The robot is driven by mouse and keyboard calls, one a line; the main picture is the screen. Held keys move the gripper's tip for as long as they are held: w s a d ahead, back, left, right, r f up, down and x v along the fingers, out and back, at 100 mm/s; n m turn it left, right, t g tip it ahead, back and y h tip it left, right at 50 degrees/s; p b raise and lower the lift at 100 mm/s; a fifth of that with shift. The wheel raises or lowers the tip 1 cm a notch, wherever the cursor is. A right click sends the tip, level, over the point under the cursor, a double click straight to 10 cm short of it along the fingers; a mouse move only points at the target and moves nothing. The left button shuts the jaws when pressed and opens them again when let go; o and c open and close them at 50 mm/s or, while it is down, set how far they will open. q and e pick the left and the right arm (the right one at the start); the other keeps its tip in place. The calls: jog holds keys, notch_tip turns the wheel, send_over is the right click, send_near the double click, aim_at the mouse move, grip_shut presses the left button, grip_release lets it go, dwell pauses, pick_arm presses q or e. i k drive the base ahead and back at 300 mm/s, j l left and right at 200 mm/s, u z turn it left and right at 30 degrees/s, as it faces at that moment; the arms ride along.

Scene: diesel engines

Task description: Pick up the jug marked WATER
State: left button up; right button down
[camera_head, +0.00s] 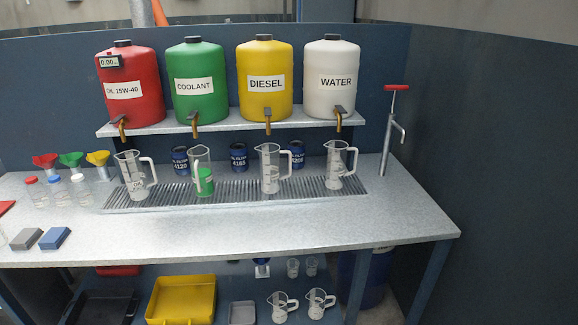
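A clear jug (337,168) stands upright at the right end of the slatted drip tray (352,191), below the white tank (332,99) marked WATER. Its handle is at its right side. It has a small marking low on its front, too small to read for certain. Three similar jugs stand to its left: one (270,172) below the DIESEL tank, one (202,182) with green in its lower part, and one (132,179) at the left end. Neither of my grippers is in view.
Red, green and yellow tanks share the shelf (225,129) above. Dark blue filter cans (238,158) stand behind the jugs. A hand pump (392,130) with a red handle rises to the right. The worktop's front (250,228) is mostly clear. Two more jugs (320,303) stand underneath.

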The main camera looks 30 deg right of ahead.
aim_at(337, 150)
jog(key=z, duration=1.3)
